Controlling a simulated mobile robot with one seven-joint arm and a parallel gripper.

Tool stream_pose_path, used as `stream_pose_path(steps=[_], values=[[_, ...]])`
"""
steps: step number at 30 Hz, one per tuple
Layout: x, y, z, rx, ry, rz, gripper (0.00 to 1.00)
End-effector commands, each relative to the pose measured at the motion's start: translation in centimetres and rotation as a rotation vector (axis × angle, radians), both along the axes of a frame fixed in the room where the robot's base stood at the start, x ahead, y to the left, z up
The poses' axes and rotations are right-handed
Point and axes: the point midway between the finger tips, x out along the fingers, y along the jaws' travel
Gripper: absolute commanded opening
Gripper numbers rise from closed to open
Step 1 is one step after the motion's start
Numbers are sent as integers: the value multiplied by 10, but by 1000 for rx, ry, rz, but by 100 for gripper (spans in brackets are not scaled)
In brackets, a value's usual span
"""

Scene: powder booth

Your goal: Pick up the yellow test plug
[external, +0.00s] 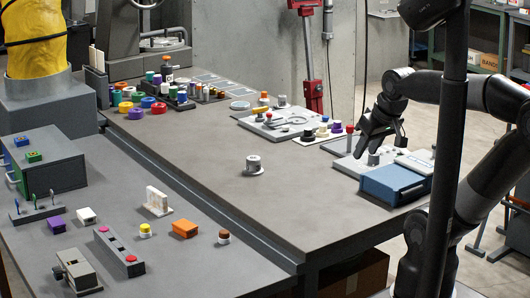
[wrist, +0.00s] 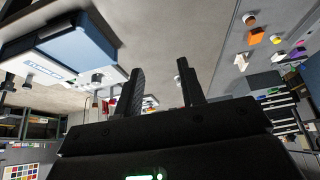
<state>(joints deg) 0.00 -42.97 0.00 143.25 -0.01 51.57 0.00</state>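A small white piece with a yellow top (external: 145,230) stands on the near bench in the external view; it also shows as a small yellow spot (wrist: 276,39) in the wrist view. A yellow piece (external: 262,112) lies on the pale plate further back. I cannot tell which of these is the test plug. My gripper (external: 372,143) is above the pale fixture at the right, far from both. In the wrist view my gripper (wrist: 160,85) has its fingers apart with nothing between them.
A blue box (external: 395,183) and a grey post (external: 374,158) are close below my gripper. A grey knob (external: 254,165) stands mid-table. An orange block (external: 185,228) and brown-topped piece (external: 224,237) are right of the yellow-topped piece. The table's middle is mostly clear.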

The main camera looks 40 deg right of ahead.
Motion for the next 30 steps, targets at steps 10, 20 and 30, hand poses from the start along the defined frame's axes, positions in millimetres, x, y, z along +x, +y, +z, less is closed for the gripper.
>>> stream_pose_path(steps=[10, 20, 30], values=[[0, 0, 0, 0, 0, 0, 39], [0, 0, 0, 0, 0, 0, 52], [46, 19, 24, -14, 38, 77, 52]])
